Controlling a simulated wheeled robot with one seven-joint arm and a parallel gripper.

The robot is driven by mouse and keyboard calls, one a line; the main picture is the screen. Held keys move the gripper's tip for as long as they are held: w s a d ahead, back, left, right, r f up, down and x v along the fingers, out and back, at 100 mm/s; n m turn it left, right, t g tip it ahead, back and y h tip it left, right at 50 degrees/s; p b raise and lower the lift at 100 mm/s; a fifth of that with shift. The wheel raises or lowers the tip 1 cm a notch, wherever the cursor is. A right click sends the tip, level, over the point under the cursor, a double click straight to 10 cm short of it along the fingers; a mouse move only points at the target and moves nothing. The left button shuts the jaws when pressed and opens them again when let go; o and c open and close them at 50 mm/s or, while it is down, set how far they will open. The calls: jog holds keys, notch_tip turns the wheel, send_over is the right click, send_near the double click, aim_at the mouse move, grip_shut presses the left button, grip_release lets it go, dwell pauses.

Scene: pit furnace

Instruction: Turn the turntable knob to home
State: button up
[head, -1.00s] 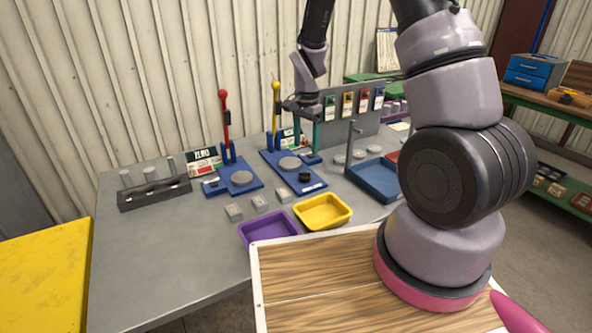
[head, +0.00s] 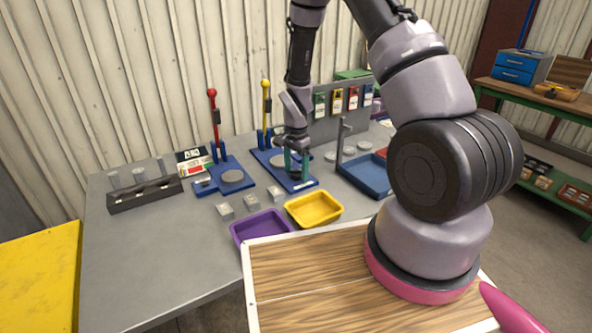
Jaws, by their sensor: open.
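A blue fixture plate (head: 268,157) on the grey bench carries a grey disc (head: 277,161) and an upright yellow-handled lever (head: 266,105). A small black knob (head: 295,174) sits near the plate's front end, mostly hidden by my gripper. My gripper (head: 296,170) points down over that knob with its teal fingers apart. The fingers appear to be on either side of the knob; I cannot tell whether they touch it. The knob's pointer and markings are too small to read.
A similar blue fixture (head: 225,180) with a red lever stands to the left. Purple (head: 261,226) and yellow (head: 314,209) trays and several small grey blocks lie in front. A blue tray (head: 366,177) and a grey post (head: 341,142) stand to the right. The left front bench is clear.

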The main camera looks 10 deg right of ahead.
grip_shut()
jog(key=shift+n, duration=0.3)
jog(key=n, duration=0.5)
jog(key=shift+n, duration=0.3)
jog(key=n, duration=1.1)
jog(key=shift+n, duration=0.4)
jog(key=n, duration=0.6)
